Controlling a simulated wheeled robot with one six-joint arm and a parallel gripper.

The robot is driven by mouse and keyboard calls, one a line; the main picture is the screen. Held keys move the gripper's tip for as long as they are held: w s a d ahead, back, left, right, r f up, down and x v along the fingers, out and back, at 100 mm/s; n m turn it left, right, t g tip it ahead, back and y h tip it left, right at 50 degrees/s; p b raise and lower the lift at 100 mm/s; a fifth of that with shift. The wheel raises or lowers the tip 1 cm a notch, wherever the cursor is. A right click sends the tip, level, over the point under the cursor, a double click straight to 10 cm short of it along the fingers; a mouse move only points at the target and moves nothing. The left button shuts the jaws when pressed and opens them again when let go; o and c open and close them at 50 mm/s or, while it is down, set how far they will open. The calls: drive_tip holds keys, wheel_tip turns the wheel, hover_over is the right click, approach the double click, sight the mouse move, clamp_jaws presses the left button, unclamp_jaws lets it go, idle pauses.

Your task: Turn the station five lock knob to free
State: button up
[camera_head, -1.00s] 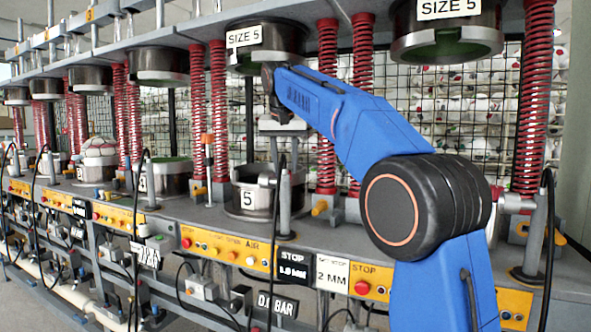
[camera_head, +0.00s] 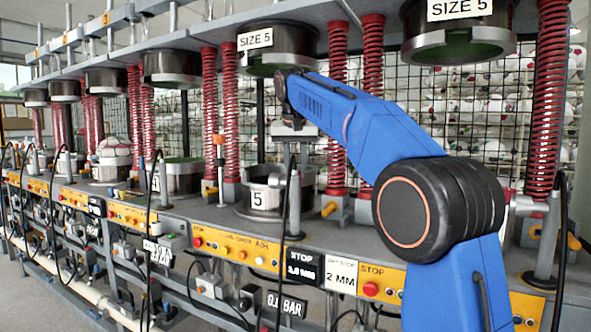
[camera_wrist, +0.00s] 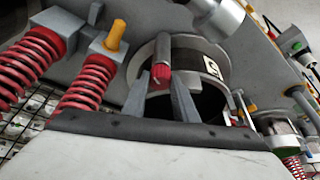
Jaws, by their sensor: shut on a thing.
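The station five lock knob (camera_wrist: 161,75) is a small red ribbed knob at the end of a grey cylinder in the wrist view. My gripper (camera_wrist: 162,88) has its two grey fingers on either side of it, shut on it. The lower mould pot (camera_wrist: 211,68) with the 5 label lies just behind the knob. In the head view this pot (camera_head: 258,199) stands on the bench. My gripper (camera_head: 292,122) hangs over the pot's front right side, beside a grey post. The knob and fingertips cannot be made out there. The knob's lock or free setting is not readable.
An upper mould marked SIZE 5 (camera_head: 275,62) hangs just above my gripper. Red springs (camera_head: 337,110) flank the station. A grey post with a black cable (camera_head: 293,195) stands in front of the pot. A yellow button panel (camera_head: 240,248) runs along the bench front.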

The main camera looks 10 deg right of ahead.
drive_tip(key=shift+d+n+y, duration=0.1)
drive_tip(key=shift+n+y, duration=0.4)
drive_tip(key=shift+n, duration=0.85)
drive_tip(key=shift+d+n+y, duration=0.1)
drive_tip(key=shift+n+y, duration=0.4)
drive_tip(key=shift+n, duration=0.85)
drive_tip(key=o, duration=0.8)
drive_tip(key=v, duration=1.2)
drive_tip(key=shift+s, duration=0.15)
drive_tip(key=shift+f, duration=0.1)
